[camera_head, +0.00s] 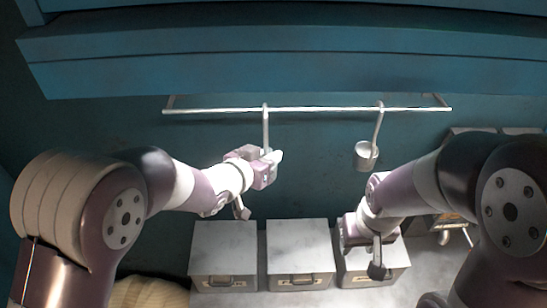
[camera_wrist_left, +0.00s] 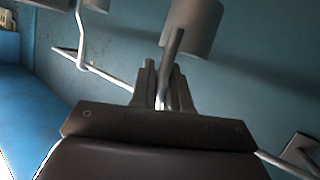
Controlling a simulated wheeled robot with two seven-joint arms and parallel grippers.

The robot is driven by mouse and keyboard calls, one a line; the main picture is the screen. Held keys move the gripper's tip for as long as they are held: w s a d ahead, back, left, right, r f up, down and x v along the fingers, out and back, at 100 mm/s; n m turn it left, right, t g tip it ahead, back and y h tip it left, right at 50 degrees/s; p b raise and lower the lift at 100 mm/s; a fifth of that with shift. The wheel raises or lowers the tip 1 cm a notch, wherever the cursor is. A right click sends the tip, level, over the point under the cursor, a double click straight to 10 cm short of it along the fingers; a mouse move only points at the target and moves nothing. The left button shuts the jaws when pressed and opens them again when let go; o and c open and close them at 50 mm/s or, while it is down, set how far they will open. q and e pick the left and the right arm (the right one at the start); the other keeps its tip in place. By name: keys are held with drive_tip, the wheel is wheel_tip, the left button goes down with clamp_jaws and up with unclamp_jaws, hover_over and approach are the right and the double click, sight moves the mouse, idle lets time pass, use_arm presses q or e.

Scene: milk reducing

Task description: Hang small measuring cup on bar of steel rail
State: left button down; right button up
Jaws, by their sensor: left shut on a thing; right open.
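My left gripper (camera_head: 270,160) is shut on the handle of a grey measuring cup. The handle (camera_head: 265,128) rises from the gripper to the bar of the steel rail (camera_head: 320,109), and its hooked top overlaps the bar; I cannot tell whether it rests on it. The held cup's bowl (camera_wrist_left: 196,25) shows in the left wrist view, beyond the fingers (camera_wrist_left: 163,85); my gripper largely hides it in the head view. A second measuring cup (camera_head: 367,155) hangs by its hook on the bar, to the right. My right gripper (camera_head: 365,252) is open and empty, low at the right.
A teal overhang (camera_head: 240,60) runs above the rail, close to it. Boxes with handles stand below: one at left (camera_head: 224,245), one in the middle (camera_head: 299,245), one at right (camera_head: 390,262) behind my right gripper. The bar between the two cups is clear.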

use_arm(q)
drive_tip(key=w+f+b, duration=0.2)
drive_tip(key=w+f, duration=0.2)
drive_tip(key=w, duration=0.3)
drive_tip(key=shift+w+d+f, duration=0.25)
drive_tip(key=shift+d, duration=0.2)
drive_tip(key=c, duration=1)
unclamp_jaws()
drive_tip(key=shift+w+d+f, duration=0.1)
drive_tip(key=shift+w, duration=0.1)
use_arm(e)
drive_tip(key=w+f, duration=0.1)
drive_tip(key=w+d+f, duration=0.1)
drive_tip(key=shift+d+f, duration=0.1)
drive_tip(key=shift+f, duration=0.3)
